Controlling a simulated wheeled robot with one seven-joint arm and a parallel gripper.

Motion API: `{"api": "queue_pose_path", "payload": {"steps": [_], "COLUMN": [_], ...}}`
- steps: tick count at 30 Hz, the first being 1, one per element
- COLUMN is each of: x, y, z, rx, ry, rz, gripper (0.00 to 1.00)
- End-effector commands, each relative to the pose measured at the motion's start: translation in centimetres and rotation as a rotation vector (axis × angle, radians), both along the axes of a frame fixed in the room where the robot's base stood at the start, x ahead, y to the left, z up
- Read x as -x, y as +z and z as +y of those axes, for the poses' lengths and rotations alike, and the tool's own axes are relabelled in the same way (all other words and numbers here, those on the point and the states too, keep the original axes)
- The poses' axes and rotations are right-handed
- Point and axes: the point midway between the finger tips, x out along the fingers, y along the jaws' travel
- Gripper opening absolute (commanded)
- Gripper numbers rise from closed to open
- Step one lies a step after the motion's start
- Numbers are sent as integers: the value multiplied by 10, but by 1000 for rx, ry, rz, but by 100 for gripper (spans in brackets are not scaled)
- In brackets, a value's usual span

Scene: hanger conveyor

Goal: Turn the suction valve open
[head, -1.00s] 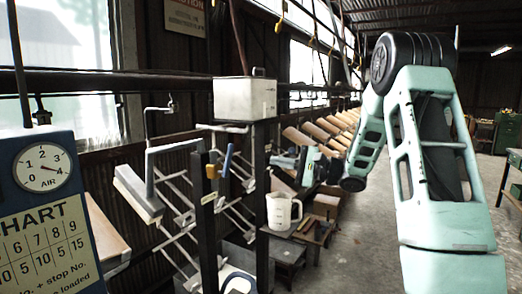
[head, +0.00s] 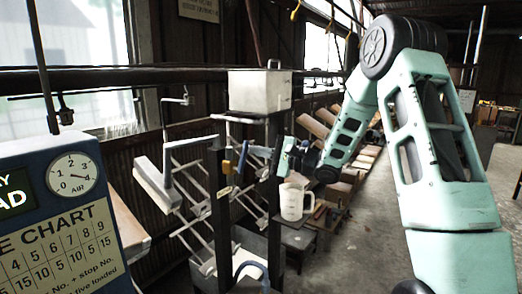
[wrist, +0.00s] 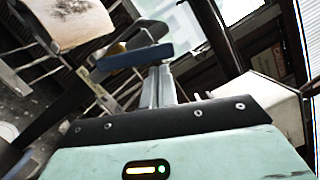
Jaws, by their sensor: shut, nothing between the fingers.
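The suction valve's blue lever handle (head: 242,159) stands nearly upright, slightly tilted, beside a dark post in the head view. My gripper (head: 259,151) is shut and empty, close to the right of the handle in the head view. Its fingers (wrist: 158,80) also show in the wrist view. I cannot tell whether they touch the handle.
A metal box (head: 260,92) stands on top of the frame above the valve. A white jug (head: 292,202) stands below my gripper. Metal hanger arms (head: 190,185) stick out at left of the post. A chart board with an air gauge (head: 72,174) fills the lower left. Open floor lies right.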

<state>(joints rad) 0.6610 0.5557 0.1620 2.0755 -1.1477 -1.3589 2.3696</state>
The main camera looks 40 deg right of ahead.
Motion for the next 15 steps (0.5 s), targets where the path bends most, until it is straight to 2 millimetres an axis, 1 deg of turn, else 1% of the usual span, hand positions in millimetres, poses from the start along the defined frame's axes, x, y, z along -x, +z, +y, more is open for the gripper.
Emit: {"api": "queue_pose_path", "payload": {"steps": [8, 11, 15], "x": [0, 2, 5], "y": [2, 9, 15], "z": [1, 6, 14], "rx": [21, 99, 247], "ry": [1, 2, 3], "rz": [-7, -35, -88], "gripper": [0, 0, 0]}}
